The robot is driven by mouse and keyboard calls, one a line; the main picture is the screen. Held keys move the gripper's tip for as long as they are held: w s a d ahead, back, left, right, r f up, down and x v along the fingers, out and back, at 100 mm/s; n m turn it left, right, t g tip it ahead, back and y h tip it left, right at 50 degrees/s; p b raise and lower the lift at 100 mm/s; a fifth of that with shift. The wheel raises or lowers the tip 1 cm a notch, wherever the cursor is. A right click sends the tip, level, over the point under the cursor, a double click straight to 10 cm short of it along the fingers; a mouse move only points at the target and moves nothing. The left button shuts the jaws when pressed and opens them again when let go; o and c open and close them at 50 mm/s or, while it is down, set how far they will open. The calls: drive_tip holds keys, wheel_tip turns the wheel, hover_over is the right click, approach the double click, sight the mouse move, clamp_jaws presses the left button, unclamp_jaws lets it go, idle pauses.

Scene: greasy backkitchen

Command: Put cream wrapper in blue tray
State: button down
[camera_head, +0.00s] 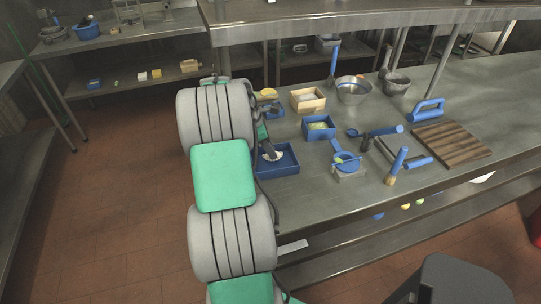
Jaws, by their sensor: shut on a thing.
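The blue tray (279,170) stands on the steel counter near its left end, just right of my arm. A small pale cream piece (273,156), which looks like the cream wrapper, shows within the tray's outline. My gripper (268,149) is dark, small and partly hidden behind my arm. It points down at the tray and is shut on the cream wrapper. I cannot tell whether the wrapper touches the tray floor. My arm hides the tray's left side.
A smaller blue box (319,133) with greenish contents and a wooden box (308,102) stand behind the tray. A metal pot (353,91), a blue-handled brush (396,166) and a wooden board (451,143) are to the right. The counter's front strip is clear.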

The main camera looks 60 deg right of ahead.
drive_tip(key=shift+f, duration=1.5)
drive_tip(key=c, duration=1.2)
unclamp_jaws()
drive_tip(key=shift+c, duration=0.2)
drive_tip(key=shift+r, duration=0.15)
